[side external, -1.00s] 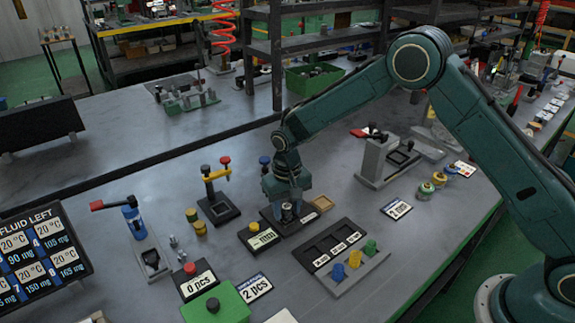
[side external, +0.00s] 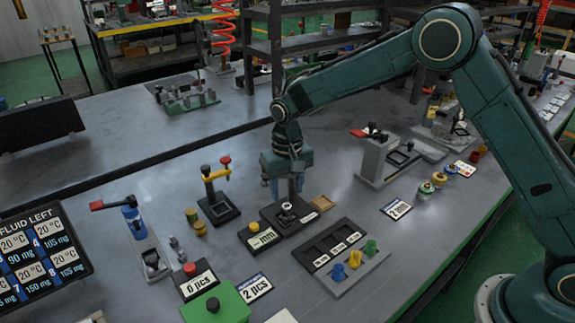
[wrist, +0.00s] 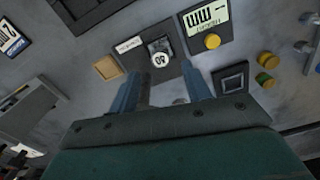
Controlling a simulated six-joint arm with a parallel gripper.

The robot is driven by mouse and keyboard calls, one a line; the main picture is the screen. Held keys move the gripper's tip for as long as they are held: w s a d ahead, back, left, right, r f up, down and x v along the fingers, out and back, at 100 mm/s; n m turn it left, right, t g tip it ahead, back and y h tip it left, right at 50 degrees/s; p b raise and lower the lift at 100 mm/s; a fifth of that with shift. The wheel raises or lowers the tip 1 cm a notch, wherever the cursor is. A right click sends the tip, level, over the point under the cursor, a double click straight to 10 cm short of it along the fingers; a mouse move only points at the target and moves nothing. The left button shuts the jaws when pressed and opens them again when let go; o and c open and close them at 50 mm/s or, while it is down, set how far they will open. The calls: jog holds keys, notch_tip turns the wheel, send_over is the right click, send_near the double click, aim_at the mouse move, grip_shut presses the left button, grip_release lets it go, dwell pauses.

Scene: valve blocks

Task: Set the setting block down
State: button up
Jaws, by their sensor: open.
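A small metallic block with a round pale marked top, which looks like the setting block (side external: 287,206), stands on the dark plate of the gauge station (side external: 312,216). In the wrist view the block (wrist: 160,52) sits on the dark plate, just beyond the fingertips. My gripper (side external: 286,188) is open and empty, pointing down above the block. Its two bluish fingers (wrist: 163,78) are spread apart in the wrist view, with the block clear of them.
A display (side external: 262,237) with a yellow button stands beside the plate, and a small wooden tray (side external: 321,202) is on the other side. A press stand (side external: 215,195) with a yellow arm is to the left. A rack (side external: 353,271) holds blue, yellow and green pieces.

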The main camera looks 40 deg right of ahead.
aim_at(287, 207)
notch_tip(287, 207, up, 6)
jog(key=shift+f, duration=0.2)
dwell(0.6)
jog(key=s+d+r+n+t, duration=0.1)
jog(key=s+d+r, duration=0.3)
jog(key=s+r, duration=0.35)
jog(key=s+d+r+t, duration=0.2)
jog(key=s+d+r, duration=0.2)
jog(key=s+r, duration=0.35)
jog(key=s+d+n+t, duration=0.1)
jog(key=s+d, duration=0.3)
jog(key=s, duration=1.4)
jog(key=shift+s+r+t, duration=0.25)
jog(key=shift+r+t, duration=0.15)
jog(key=shift+t, duration=0.4)
